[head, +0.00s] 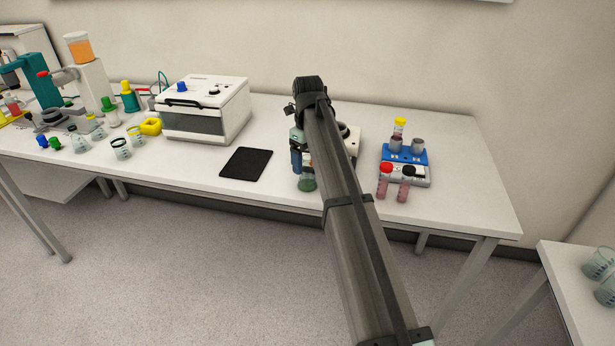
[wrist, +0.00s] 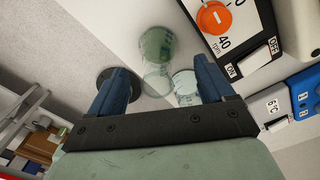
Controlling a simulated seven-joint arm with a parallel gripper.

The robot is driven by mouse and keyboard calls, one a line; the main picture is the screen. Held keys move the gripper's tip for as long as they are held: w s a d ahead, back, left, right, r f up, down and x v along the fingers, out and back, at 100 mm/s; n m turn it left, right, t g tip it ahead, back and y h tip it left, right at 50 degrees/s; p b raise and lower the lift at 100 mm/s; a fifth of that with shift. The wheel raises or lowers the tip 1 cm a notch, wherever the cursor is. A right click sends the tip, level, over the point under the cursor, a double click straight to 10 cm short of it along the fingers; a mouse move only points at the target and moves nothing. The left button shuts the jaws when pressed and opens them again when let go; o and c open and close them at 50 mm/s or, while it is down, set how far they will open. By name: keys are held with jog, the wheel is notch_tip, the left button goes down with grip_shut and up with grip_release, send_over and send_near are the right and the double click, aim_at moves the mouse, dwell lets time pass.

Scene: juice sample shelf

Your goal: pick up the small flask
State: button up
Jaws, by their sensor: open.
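My gripper (wrist: 162,72) is open, with its two blue fingers spread apart and pointing down toward the table. Two clear glass vessels show between and beyond the fingers in the wrist view. One is larger with green contents (wrist: 156,46); the smaller-looking one (wrist: 184,80) has a pale rim and is near the right finger. I cannot tell for sure which is the small flask. In the head view, a greenish flask (head: 307,184) stands at the table's front edge beside my gripper (head: 301,168). My arm hides much of this spot. Neither vessel is visibly gripped.
A stirrer with an orange knob (wrist: 214,17) stands close to the right finger. A blue device with tubes (head: 404,153) is right of my arm. A black pad (head: 246,163) lies left, before a white box (head: 205,107). A dark disc (wrist: 111,78) is by the left finger.

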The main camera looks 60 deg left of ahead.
aim_at(308, 170)
notch_tip(308, 170, down, 4)
jog(key=shift+s+d, duration=0.1)
jog(key=shift+s, duration=0.05)
jog(key=shift+c, duration=0.4)
jog(key=c, duration=1.1)
